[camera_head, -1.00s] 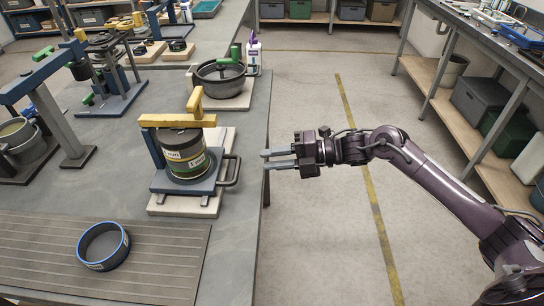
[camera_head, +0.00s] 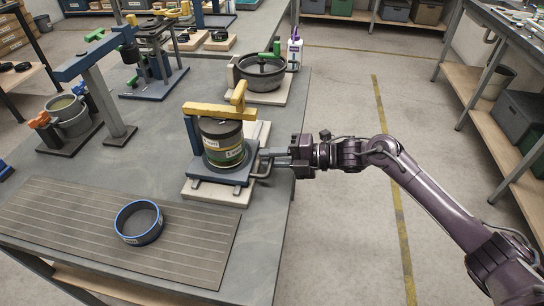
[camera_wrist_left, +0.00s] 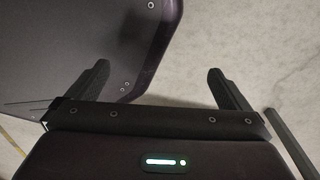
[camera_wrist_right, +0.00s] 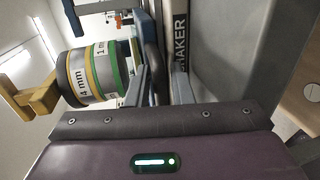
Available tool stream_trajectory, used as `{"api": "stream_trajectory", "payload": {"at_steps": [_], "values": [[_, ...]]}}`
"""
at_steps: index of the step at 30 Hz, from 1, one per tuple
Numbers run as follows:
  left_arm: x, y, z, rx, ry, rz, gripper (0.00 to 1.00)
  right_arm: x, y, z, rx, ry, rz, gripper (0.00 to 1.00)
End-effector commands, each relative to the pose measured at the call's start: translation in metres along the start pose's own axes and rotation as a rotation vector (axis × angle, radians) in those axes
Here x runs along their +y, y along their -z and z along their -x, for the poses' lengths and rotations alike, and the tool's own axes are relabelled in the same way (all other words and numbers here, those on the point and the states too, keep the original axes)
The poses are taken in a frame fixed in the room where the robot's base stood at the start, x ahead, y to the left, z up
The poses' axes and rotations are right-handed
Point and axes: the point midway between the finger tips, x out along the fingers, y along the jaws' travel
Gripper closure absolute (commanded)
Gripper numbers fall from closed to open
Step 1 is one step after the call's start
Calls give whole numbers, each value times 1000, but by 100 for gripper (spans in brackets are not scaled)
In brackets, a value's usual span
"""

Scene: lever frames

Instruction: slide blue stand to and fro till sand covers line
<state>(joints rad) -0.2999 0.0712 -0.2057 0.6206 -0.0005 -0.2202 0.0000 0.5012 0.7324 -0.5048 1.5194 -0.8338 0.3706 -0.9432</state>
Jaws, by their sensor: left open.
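The blue stand (camera_head: 232,177) sits on a pale board on the grey table, holding an upright stack of sieves (camera_head: 222,145) under a yellow clamp (camera_head: 218,109). In the right wrist view the stack (camera_wrist_right: 98,72) shows labels "4 mm" and "1 mm". A dark loop handle (camera_head: 263,170) sticks out from the stand's right side. My right gripper (camera_head: 270,158) is at this handle, its fingers apart; whether they touch it is unclear. Sand and line are not visible. My left gripper (camera_wrist_left: 158,78) is open and empty, seen only in its wrist view.
A blue-rimmed round pan (camera_head: 139,223) lies on the ribbed mat (camera_head: 70,221) in front of the stand. Open floor (camera_head: 340,110) lies right of the table edge.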

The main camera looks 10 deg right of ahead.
Motion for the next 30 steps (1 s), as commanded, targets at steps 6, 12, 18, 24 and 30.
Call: {"api": "stream_trajectory", "payload": {"at_steps": [6, 12, 18, 24, 30], "values": [[-7, -1, 0, -1, 8, 0, 0, 0, 0, 0, 1, 0, -1, 100], [-9, -2, 0, -2, 12, 3, 0, -1, 0, 0, 1, 0, -1, 100], [-12, 11, -18, 5, 15, 4, 0, -7, -16, -2, 0, -1, 3, 100], [-11, 55, -38, 30, 14, 9, 0, -8, -49, -2, -2, -2, 3, 100], [-11, 101, -31, 49, 15, 14, 0, -6, -71, -2, 0, 0, 1, 100]]}}
